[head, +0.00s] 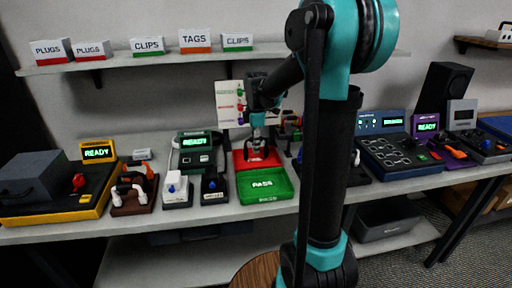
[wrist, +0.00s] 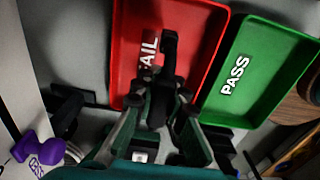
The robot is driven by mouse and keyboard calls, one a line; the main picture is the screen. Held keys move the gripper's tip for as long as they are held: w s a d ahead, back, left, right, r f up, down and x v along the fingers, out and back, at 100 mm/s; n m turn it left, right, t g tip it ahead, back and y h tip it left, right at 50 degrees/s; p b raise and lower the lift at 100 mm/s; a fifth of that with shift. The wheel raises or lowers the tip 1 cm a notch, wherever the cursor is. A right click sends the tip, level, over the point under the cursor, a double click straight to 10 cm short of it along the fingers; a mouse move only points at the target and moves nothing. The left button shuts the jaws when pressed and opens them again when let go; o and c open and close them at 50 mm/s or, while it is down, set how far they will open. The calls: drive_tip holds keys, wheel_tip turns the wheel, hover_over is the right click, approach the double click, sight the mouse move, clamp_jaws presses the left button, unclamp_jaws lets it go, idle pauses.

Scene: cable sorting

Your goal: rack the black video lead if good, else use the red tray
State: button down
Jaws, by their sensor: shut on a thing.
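My gripper (head: 257,148) is over the red tray (head: 241,160), on the table behind the green tray. In the wrist view my gripper (wrist: 160,104) is shut on a dark piece, seemingly the black video lead (wrist: 169,45), which stands out past the fingertips above the red tray (wrist: 127,60). Its height over the tray floor is hard to tell. The red tray's label, partly hidden by the lead, reads "AIL". The green tray (head: 264,186) is marked PASS; it also shows in the wrist view (wrist: 262,75). I cannot make out a rack for certain.
Testers with READY screens stand left (head: 97,152) and right (head: 393,122). A white block (head: 177,190) and a black block (head: 213,187) sit left of the green tray. A shelf (head: 160,62) with labelled boxes hangs above. A purple object (wrist: 38,148) shows in the wrist view.

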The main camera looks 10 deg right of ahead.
drive_tip(key=shift+f, duration=0.9)
idle(1.4)
drive_tip(key=c, duration=0.9)
unclamp_jaws()
drive_tip(key=shift+r, duration=4)
